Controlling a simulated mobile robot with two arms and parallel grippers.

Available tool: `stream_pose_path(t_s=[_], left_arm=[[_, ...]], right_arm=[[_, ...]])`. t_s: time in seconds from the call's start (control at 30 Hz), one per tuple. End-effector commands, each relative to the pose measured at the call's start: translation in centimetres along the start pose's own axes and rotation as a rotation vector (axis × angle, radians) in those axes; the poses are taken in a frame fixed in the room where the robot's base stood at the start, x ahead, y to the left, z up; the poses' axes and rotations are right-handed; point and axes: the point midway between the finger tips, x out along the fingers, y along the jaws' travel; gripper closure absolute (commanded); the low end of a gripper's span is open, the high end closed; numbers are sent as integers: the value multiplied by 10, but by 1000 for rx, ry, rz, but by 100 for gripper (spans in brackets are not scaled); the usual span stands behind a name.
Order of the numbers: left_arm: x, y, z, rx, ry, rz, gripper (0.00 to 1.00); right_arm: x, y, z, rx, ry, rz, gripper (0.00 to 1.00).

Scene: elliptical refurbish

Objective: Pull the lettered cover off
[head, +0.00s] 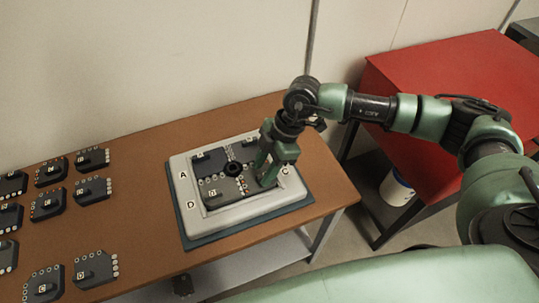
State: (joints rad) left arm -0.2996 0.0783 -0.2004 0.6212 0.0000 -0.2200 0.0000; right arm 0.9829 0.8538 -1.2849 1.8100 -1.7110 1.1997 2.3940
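A light grey tray-like frame (182,193) with rounded corners lies on a blue-grey mat (215,239) on the brown table. Its rim shows the letters A, D and C. Inside it are dark lettered plates, one at the near left (222,191) and one at the far left (208,161), around a black round knob (233,169). My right gripper (266,182) points down over the right part of the frame, close to the near-right plate. The gripper hides much of that area, so its finger gap and any contact are unclear. My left gripper is out of view.
Several dark lettered plates, such as this one (92,190), lie on the left of the brown table (130,165). A red table (450,80) stands at the right, with a white bucket (396,188) below it. A wall closes off the back.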

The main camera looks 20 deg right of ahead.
Motion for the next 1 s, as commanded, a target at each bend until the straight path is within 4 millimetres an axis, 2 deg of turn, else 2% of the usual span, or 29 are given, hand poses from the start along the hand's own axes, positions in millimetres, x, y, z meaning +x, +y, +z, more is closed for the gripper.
stream_pose_path(t_s=[0.2,0.47,0.5,0.6,0.63,0.73,0.77,0.8,1.0], left_arm=[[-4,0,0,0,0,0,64],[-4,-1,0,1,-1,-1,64],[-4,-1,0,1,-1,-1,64],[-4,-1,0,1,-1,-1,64],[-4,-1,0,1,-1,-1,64],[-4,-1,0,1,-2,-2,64],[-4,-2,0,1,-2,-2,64],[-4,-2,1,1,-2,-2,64],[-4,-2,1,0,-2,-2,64]], right_arm=[[17,0,-1,-1,2,0,60],[18,0,0,-2,2,1,60],[18,0,0,-2,2,1,66],[18,0,0,-2,2,1,93],[18,0,0,-2,2,1,100],[18,0,0,-2,2,1,100],[18,0,0,-2,2,1,94],[18,0,0,-2,2,1,100],[18,0,-1,-2,2,1,100]])
